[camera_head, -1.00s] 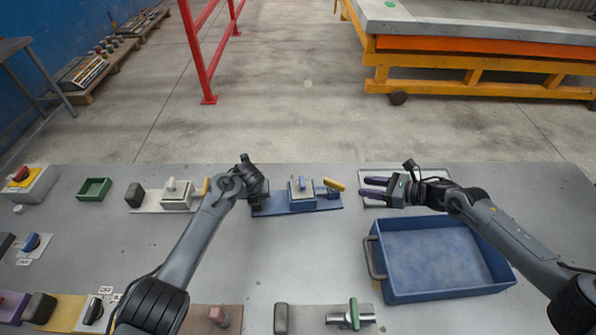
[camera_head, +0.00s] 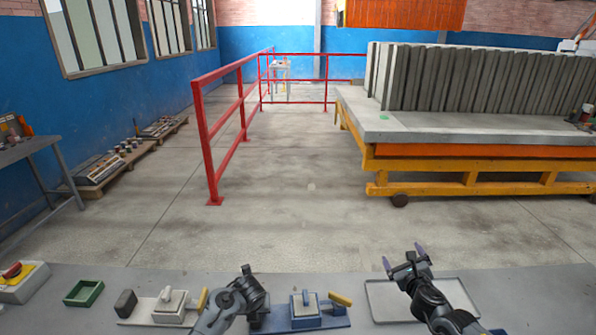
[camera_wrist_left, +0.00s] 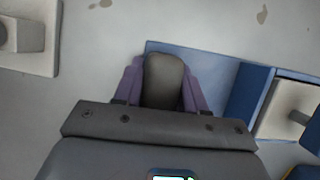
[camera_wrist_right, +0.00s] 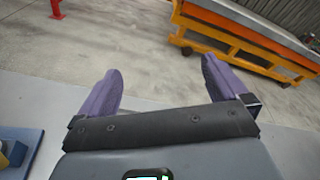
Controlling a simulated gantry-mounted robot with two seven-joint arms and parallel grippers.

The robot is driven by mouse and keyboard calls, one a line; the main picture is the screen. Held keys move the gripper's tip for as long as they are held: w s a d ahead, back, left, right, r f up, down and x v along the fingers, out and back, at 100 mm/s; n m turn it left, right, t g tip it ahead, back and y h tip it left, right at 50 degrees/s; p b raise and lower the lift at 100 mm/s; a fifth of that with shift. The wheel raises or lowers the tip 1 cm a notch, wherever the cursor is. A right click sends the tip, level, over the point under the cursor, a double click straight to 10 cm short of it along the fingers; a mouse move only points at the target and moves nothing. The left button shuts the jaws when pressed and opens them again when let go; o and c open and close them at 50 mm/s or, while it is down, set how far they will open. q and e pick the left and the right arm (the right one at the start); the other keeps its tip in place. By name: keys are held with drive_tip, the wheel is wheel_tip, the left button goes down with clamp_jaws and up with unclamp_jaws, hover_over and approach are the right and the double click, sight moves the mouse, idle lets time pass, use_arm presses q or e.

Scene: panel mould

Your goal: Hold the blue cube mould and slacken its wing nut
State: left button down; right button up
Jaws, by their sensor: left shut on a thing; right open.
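The blue cube mould (camera_head: 304,309) stands near the bench's far edge, with a pale filled cube in its middle. Its yellow wing nut (camera_head: 340,299) is at the right end. My left gripper (camera_head: 258,292) is at the mould's left end. In the left wrist view, its purple fingers are shut on the dark grip block (camera_wrist_left: 163,82) of the blue base (camera_wrist_left: 212,70). My right gripper (camera_head: 404,257) is open and empty, right of the wing nut and apart from it, its fingers pointing away from the bench. Part of the mould shows at the right wrist view's left edge (camera_wrist_right: 18,146).
A similar pale mould (camera_head: 170,307) with a yellow wing nut stands to the left, beside a green tray (camera_head: 83,293) and a switch box (camera_head: 22,281). A shallow grey tray (camera_head: 379,303) lies under my right arm. Beyond the bench are a red rail (camera_head: 208,150) and an orange trolley (camera_head: 480,188).

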drive_tip(key=s+a+r+m+h, duration=0.1)
drive_tip(key=s+a+m+h, duration=0.2)
drive_tip(key=m+h, duration=0.3)
drive_tip(key=m+g, duration=0.4)
drive_tip(key=m, duration=0.1)
approach(340, 297)
drive_tip(key=x, duration=1)
drive_tip(key=shift+w, duration=0.1)
drive_tip(key=c, duration=0.8)
drive_tip(key=shift+c, duration=0.3)
